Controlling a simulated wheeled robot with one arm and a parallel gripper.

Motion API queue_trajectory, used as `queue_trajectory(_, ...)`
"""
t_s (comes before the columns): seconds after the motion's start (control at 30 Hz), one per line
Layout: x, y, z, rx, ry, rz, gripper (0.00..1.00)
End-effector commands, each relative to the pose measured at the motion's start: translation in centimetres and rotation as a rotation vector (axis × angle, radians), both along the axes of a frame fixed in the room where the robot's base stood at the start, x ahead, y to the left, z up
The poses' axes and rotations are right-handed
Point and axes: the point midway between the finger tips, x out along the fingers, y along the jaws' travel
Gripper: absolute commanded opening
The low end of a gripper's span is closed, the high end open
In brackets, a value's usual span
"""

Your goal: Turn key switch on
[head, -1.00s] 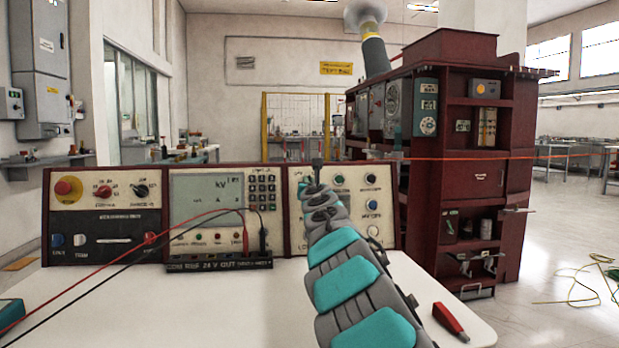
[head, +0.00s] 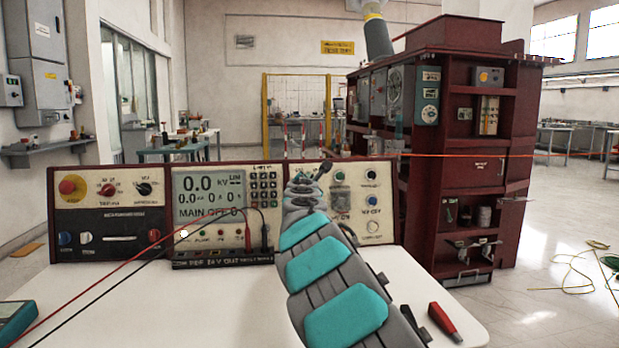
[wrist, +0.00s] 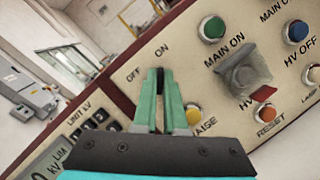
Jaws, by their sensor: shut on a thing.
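The control panel (head: 345,228) stands at the back of the white table. My gripper (head: 320,170) reaches up to the upper left of its right-hand section. In the wrist view my gripper's green fingers (wrist: 159,75) are shut on the key switch (wrist: 160,75), just below the OFF and ON labels. Only a dark sliver of the key shows between the fingertips. The key's exact angle is hard to tell. In the head view my arm hides the switch. The panel's display (head: 209,198) is lit and reads 0.0 kV and MAIN OFF.
Beside the fingers are a green MAIN ON button (wrist: 212,28), a clear-covered button (wrist: 243,72), a yellow button (wrist: 193,115) and an orange reset button (wrist: 270,114). Red and black leads cross the table's left. A red-handled tool (head: 445,322) lies at right.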

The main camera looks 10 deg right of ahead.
Motion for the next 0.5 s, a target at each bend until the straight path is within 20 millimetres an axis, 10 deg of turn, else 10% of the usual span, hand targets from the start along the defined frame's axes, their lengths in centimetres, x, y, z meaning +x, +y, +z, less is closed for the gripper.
queue_trajectory(0.5, -0.01, -0.03, 0.06, 0.015, -0.001, -0.004, 0.1)
